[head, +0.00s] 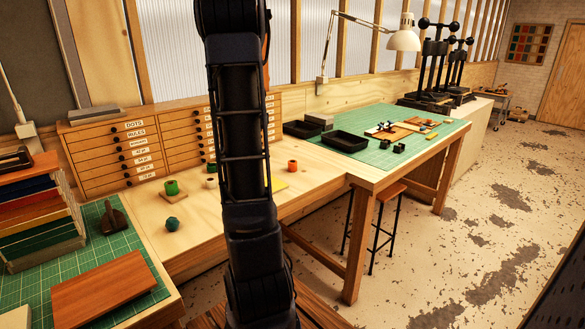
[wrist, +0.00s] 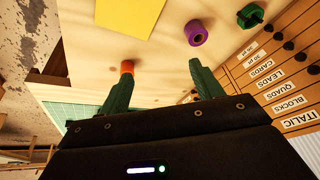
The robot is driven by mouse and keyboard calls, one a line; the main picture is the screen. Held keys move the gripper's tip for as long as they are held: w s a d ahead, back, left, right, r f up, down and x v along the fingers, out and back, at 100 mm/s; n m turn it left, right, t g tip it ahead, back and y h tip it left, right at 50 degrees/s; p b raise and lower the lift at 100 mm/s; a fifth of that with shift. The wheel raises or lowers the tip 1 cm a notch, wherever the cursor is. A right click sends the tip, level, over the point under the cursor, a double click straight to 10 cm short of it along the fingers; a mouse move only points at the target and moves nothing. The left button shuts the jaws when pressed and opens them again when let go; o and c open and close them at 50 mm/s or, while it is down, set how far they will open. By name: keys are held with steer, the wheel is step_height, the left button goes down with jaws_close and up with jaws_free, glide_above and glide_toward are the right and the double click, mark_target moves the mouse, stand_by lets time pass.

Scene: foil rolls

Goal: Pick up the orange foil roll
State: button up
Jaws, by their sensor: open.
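The orange foil roll (head: 292,165) stands on the pale wooden bench, just right of my arm in the head view. In the wrist view the orange roll (wrist: 127,66) shows just beyond the tip of the left finger, which partly overlaps its lower side. My gripper (wrist: 158,72) is open, with its two green fingers apart and nothing between them. The roll is off toward the left finger, not centred between the two. I cannot tell the height of the fingertips above the bench. In the head view my arm hides the gripper.
A purple roll (wrist: 197,34) lies beyond the right finger, with a green knobbed piece (wrist: 251,15) farther off. A yellow sheet (wrist: 130,16) lies flat on the bench. Labelled drawers (head: 135,155) line the back.

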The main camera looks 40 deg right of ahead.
mark_target(290, 162)
steer(key=d+f+m, duration=0.1)
steer(key=d+f, duration=0.3)
steer(key=d, duration=0.2)
steer(key=w+d+f+m+g, duration=0.1)
steer(key=d+f, duration=0.4)
steer(key=d, duration=0.2)
steer(key=d+f+m+h, duration=0.1)
steer(key=d+f, duration=0.4)
steer(key=d, duration=0.2)
steer(key=shift+w+f+g, duration=0.25)
steer(key=shift+g, duration=0.05)
steer(key=shift+s+x, duration=0.2)
steer(key=shift+x, duration=1.1)
steer(key=shift+s+x, duration=0.15)
steer(key=shift+x, duration=1.15)
steer(key=c, duration=1.1)
